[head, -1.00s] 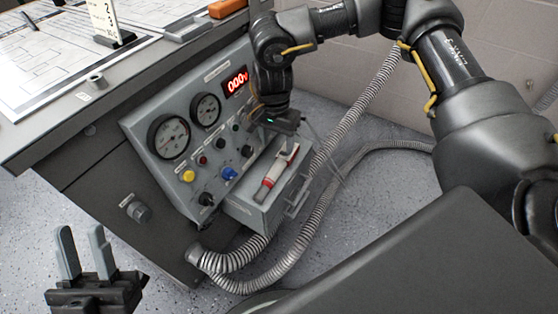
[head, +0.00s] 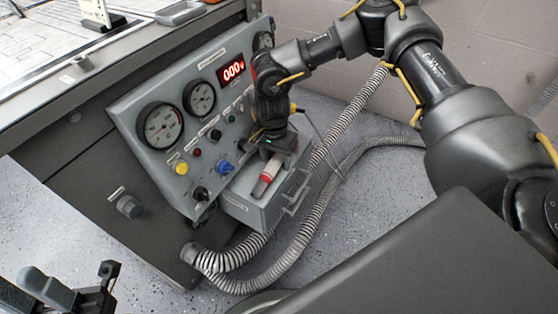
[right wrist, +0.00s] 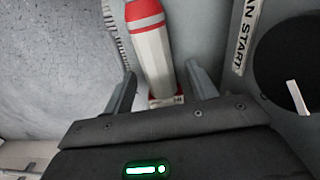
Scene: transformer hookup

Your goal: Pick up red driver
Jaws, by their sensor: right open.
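The red driver (head: 266,178), with a white and red handle, lies on the small grey tray (head: 245,209) at the front of the control panel. My right gripper (head: 277,150) is over its far part and hides it in the head view. In the right wrist view the driver (right wrist: 153,52) lies between the two spread fingers of my open right gripper (right wrist: 160,85). No grip on it shows. My left gripper (head: 40,290) is at the lower left, its fingers apart and empty, away from the driver.
The grey panel (head: 150,92) has gauges, knobs and a red display just left of my right gripper. Ribbed hoses (head: 318,200) run beside the tray on the right. A desk (head: 40,105) with papers is at the upper left. Open floor lies below.

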